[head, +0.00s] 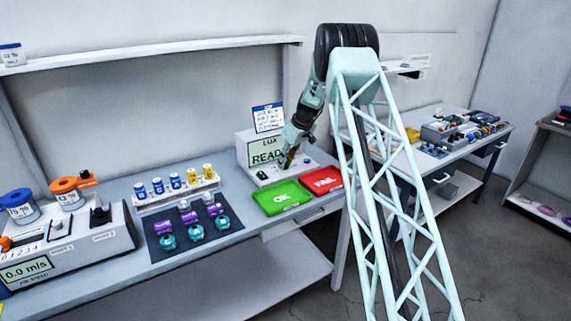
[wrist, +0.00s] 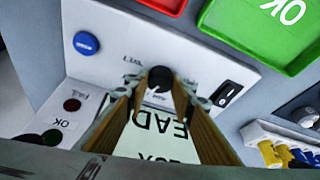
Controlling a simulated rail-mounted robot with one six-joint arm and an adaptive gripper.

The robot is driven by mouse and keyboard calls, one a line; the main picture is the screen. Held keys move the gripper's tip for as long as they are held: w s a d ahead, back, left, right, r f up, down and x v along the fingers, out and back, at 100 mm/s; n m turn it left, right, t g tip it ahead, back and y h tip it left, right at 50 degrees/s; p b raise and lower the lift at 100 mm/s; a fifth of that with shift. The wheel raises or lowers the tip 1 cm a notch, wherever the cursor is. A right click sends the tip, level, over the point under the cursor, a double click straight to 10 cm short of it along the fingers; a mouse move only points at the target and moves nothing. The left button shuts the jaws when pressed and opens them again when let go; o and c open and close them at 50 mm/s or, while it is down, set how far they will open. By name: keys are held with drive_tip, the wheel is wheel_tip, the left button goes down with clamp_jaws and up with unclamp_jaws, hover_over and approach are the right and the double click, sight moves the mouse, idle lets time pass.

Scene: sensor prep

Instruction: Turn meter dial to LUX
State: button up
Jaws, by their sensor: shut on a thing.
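The white meter (head: 243,142) stands at the back of the bench in the head view, and its screen reads LUX and READY. In the wrist view the meter panel (wrist: 120,52) appears upside down. The black dial (wrist: 159,78) on it sits between the two fingers of my gripper (wrist: 160,92). My gripper is shut on the dial. In the head view my gripper (head: 286,161) reaches down to the meter's front panel and hides the dial. The fingers partly cover the screen in the wrist view. The dial's pointer direction cannot be made out.
A blue button (wrist: 86,43) and a black rocker switch (wrist: 227,94) flank the dial. A green OK tray (head: 282,197) and a red FAIL tray (head: 322,181) lie before the meter. Sensors on a dark mat (head: 160,251) and a bottle rack (head: 178,195) stand left.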

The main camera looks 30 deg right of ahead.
drive_tip(key=o, duration=0.8)
drive_tip(key=shift+o, duration=0.2)
drive_tip(key=shift+r, duration=0.15)
drive_tip(key=v, duration=1.1)
drive_tip(key=shift+s+r, duration=0.2)
drive_tip(key=shift+r, duration=0.1)
drive_tip(key=shift+r, duration=0.1)
